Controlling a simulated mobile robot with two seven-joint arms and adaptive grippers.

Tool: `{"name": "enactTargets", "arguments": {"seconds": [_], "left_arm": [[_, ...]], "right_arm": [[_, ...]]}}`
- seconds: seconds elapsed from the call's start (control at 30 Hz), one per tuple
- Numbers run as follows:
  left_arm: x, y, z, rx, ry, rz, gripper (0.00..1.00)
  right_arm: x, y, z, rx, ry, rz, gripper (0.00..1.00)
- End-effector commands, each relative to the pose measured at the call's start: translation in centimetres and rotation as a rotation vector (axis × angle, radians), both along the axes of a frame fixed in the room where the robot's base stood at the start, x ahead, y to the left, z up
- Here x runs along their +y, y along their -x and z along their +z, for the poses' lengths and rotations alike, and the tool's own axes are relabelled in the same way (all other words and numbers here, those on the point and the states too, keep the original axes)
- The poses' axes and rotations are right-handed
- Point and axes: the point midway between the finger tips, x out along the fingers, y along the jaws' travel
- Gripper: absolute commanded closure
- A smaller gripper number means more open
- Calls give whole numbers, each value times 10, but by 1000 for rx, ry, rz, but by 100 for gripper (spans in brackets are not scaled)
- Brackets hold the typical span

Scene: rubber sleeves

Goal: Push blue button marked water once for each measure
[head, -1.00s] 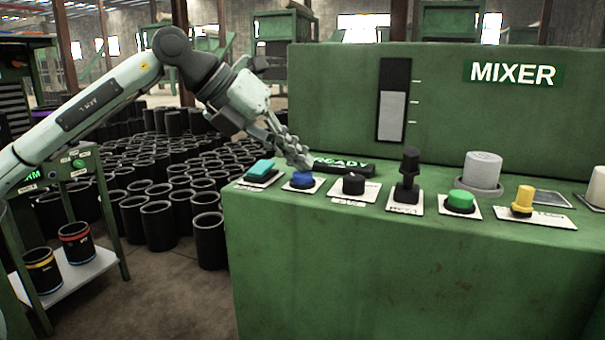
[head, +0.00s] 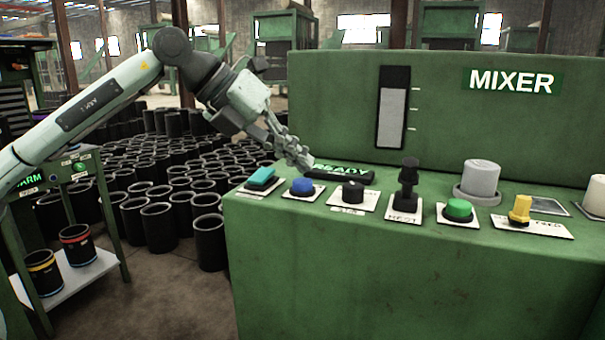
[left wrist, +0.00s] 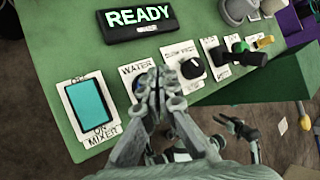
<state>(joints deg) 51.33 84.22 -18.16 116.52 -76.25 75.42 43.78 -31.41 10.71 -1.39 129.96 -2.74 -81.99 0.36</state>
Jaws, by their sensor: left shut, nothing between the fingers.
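The blue button (head: 302,186) marked WATER sits on a white plate, second from the left on the green mixer panel. My left gripper (head: 304,166) is shut and empty, with its fingertips just above and behind the blue button in the head view. In the left wrist view, the left gripper (left wrist: 150,88) covers most of the button, with the WATER label (left wrist: 138,68) showing beside it. I see no clear contact. The level gauge (head: 392,118) shows a light fill up to about its top mark. The READY display (head: 340,176) is lit.
A teal ON MIXER switch (head: 261,176) is left of the button and a black knob (head: 353,190) right of it. Further right stand a black lever (head: 408,182), a green button (head: 459,208) and a yellow knob (head: 520,208). Black sleeves (head: 158,224) crowd the floor at left.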

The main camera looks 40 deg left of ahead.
Motion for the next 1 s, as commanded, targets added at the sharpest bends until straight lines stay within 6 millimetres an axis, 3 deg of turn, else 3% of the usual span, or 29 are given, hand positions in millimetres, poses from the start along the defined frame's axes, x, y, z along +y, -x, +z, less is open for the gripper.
{"name": "enactTargets", "arguments": {"seconds": [0.33, 0.8, 1.0], "left_arm": [[0, 0, 3, 0, 0, 0, 100], [0, 0, 48, 0, 0, 0, 100], [0, 0, 49, 1, 0, -1, 100]], "right_arm": [[0, 0, 3, 0, 0, 0, 63], [0, 0, 48, 0, 0, 0, 63], [0, 0, 49, 0, 0, 0, 63]]}}
